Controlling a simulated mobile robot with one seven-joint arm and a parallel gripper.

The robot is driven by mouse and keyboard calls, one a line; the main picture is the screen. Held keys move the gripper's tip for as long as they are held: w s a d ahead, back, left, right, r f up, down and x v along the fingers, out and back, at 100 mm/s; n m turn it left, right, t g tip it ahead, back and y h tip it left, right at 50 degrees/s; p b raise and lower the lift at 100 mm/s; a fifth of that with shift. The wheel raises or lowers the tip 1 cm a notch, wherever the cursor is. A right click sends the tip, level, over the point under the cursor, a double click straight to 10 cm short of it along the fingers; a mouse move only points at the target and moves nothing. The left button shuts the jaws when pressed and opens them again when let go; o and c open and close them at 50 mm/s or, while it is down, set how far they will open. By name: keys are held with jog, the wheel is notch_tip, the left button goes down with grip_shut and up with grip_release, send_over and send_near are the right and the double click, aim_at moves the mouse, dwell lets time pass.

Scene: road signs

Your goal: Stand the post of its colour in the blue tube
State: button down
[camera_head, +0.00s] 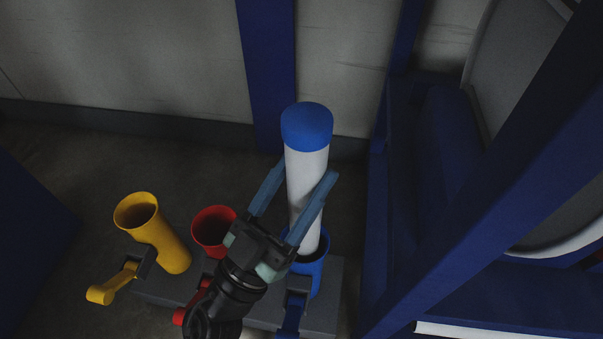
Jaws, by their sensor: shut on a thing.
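A white post with a blue cap (307,127) stands nearly upright, leaning slightly. Its lower end is at the mouth of the blue tube (317,268) and appears to be inside it; how deep it sits cannot be told. My gripper (298,187) is shut on the white part of the post, one finger on each side, above the tube. The blue tube stands at the right end of a grey base (262,309), partly hidden by my gripper.
A red tube (213,228) and a tilted yellow tube (160,232) stand left of the blue one, both open at the top. Coloured levers stick out in front. Blue frame beams (480,180) rise close on the right. A grey wall (150,60) with a blue upright is behind.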

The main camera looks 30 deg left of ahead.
jog(key=shift+c, duration=0.5)
grip_release()
jog(key=shift+f+y, duration=0.1)
jog(key=shift+y, duration=0.2)
jog(key=p+v, duration=0.3)
jog(key=v, duration=1)
jog(key=shift+a, duration=0.1)
